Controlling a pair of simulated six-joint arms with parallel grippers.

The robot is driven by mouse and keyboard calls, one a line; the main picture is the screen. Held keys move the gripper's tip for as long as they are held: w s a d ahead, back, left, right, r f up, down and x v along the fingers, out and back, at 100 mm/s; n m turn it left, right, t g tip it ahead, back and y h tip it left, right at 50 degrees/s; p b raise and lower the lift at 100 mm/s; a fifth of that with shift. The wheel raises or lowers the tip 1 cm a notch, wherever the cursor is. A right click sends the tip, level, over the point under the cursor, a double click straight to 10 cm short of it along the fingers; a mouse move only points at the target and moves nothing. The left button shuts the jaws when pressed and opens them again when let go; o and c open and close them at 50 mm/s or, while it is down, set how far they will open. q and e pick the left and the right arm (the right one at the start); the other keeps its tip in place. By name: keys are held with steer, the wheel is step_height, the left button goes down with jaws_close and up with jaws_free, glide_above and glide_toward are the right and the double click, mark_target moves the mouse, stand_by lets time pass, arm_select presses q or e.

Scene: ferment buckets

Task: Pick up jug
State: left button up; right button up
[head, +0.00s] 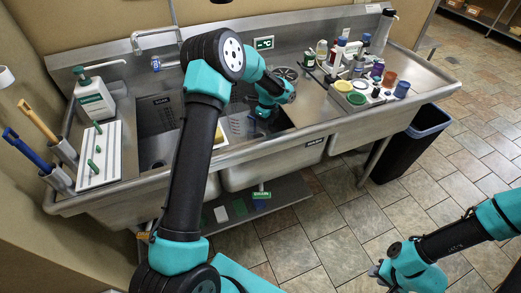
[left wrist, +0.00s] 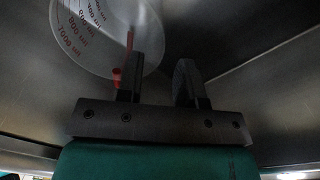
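The jug (left wrist: 85,32) is a pale, translucent vessel with red millilitre marks, at the upper left of the left wrist view. A thin red part (left wrist: 130,45) shows by its near side. My left gripper (left wrist: 158,80) has its two dark fingers apart with nothing clearly between them. Its left finger overlaps the jug's lower right edge in that view; I cannot tell whether they touch. My right gripper (head: 378,270) is low over the floor at the right, far from the sink.
Metal basin walls (left wrist: 240,95) surround my left gripper. A white board (head: 99,155) and a soap bottle (head: 93,98) are on the left counter. Bottles and coloured cups (head: 402,89) crowd the right counter. A dark bin (head: 412,145) stands right of the sink.

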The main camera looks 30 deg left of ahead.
arm_select(q)
steer(key=shift+s+f, duration=0.1)
steer(key=shift+f, duration=1.9)
steer(key=shift+c, duration=0.3)
jaws_close()
